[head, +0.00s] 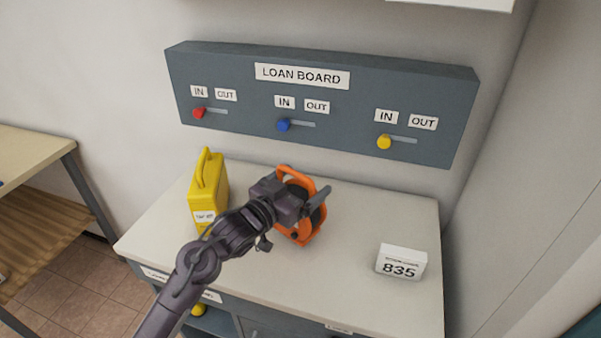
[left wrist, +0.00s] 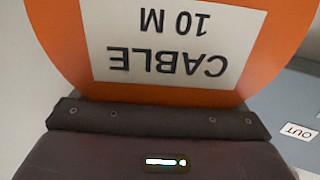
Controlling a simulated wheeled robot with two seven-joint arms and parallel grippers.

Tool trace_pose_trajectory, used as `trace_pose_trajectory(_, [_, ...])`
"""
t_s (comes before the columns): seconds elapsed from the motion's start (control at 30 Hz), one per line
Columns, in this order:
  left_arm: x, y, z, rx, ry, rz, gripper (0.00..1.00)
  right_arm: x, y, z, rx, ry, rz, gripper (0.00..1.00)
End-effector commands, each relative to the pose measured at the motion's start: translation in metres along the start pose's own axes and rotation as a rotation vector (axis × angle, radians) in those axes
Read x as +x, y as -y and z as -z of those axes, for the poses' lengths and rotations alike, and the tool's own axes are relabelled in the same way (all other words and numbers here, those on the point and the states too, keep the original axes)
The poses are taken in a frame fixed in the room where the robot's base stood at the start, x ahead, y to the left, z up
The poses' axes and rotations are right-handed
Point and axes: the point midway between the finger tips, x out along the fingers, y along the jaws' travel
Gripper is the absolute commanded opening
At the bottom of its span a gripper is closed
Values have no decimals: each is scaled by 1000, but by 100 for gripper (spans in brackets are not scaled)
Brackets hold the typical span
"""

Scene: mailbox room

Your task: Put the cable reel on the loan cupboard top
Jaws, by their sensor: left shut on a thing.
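The orange cable reel (head: 311,222) is at the loan cupboard top (head: 335,265), near its middle. My left gripper (head: 300,198) is shut on the reel and covers part of it in the head view. In the left wrist view the reel's orange face (left wrist: 285,25) with a white "CABLE 10 M" label fills the picture, upside down, close against the gripper (left wrist: 158,118). The reel's lower edge looks at or just above the white surface; I cannot tell if it touches. My right gripper is in neither view.
A yellow case (head: 208,190) stands on the cupboard top left of the reel. The loan board (head: 320,105) with red, blue and yellow sliders is on the wall behind. Clear surface lies between reel and sign.

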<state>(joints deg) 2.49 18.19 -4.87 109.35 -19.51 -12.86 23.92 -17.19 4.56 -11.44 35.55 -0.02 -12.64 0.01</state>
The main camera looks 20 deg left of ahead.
Motion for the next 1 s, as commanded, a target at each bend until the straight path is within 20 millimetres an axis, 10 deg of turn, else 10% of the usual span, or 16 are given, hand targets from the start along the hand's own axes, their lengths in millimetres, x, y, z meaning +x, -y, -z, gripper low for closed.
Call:
trace_pose_trajectory(0.67, [0, 0, -32, 1, -9, 1, 23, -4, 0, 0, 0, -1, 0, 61])
trace_pose_trajectory(0.7, [0, 0, -37, -1, 3, 1, 98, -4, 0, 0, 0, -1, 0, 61])
trace_pose_trajectory(1.0, [-1, 0, -34, -1, 3, 1, 100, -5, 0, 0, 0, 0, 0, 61])
